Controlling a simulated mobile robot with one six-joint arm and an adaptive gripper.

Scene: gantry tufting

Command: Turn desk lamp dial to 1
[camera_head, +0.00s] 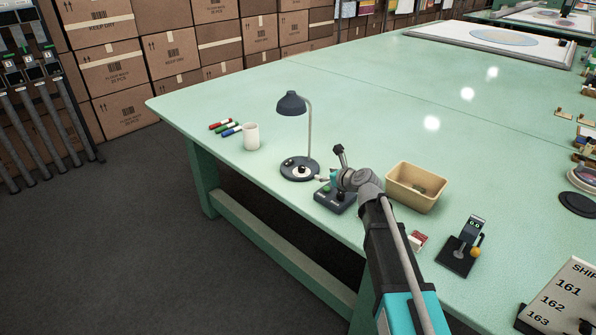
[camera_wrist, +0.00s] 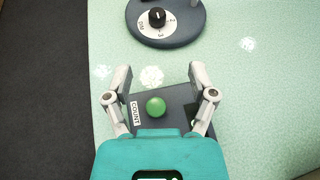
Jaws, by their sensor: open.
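The desk lamp (camera_head: 291,104) stands upright near the table's edge, with a dark shade on a thin curved post and a round dark base (camera_head: 299,174). In the wrist view its dial (camera_wrist: 157,17) is a black knob on a white round scale on the lamp base (camera_wrist: 181,40). Small marks surround the knob; I cannot tell which one it points to. My gripper (camera_wrist: 160,72) is open and empty, its two fingers spread below the dial in the picture and apart from it. In the head view my gripper (camera_head: 323,181) is just right of the lamp base.
A dark control box with a green button (camera_wrist: 156,106) and a COUNT label lies under my gripper. A tan bin (camera_head: 417,187) is to the right. A white mug (camera_head: 251,136) and several markers (camera_head: 226,128) are to the left. The table (camera_head: 350,100) behind the lamp is clear.

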